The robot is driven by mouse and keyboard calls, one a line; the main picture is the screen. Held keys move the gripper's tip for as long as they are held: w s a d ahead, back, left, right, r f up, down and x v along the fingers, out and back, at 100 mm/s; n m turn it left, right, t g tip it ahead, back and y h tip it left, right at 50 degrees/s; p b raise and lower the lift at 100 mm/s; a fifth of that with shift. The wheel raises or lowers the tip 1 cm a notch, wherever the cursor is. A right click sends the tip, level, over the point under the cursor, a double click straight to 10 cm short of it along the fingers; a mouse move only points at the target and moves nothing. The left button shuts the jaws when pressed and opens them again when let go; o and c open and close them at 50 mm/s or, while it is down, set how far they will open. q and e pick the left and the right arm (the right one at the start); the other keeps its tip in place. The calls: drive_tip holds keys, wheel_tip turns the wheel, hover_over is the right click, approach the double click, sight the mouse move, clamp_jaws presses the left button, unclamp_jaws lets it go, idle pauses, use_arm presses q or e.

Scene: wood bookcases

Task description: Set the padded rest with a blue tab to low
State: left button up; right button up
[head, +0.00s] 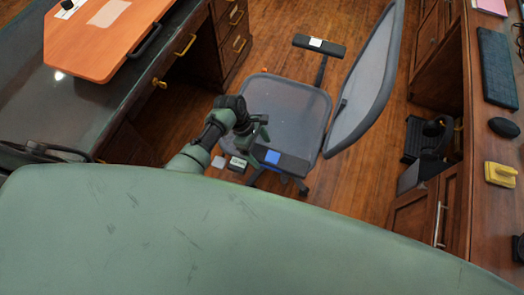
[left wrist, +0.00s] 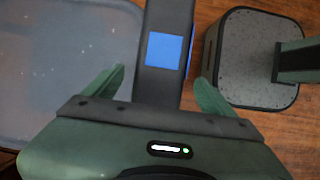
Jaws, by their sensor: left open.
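The office chair (head: 285,108) has two armrests. The near padded rest (head: 283,162) has a blue tab (head: 272,156) on its top; the far armrest (head: 320,46) has a white tab. The rest's post is mostly hidden. My right gripper is not in view.
A desk with an orange board (head: 100,38) stands at the left, a wooden counter (head: 490,150) at the right. Open wood floor (head: 345,185) lies between chair and counter.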

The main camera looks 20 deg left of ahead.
use_arm(q)
drive_tip(key=v, duration=0.6)
drive_tip(key=shift+f, duration=0.1)
drive_tip(key=shift+s, duration=0.1)
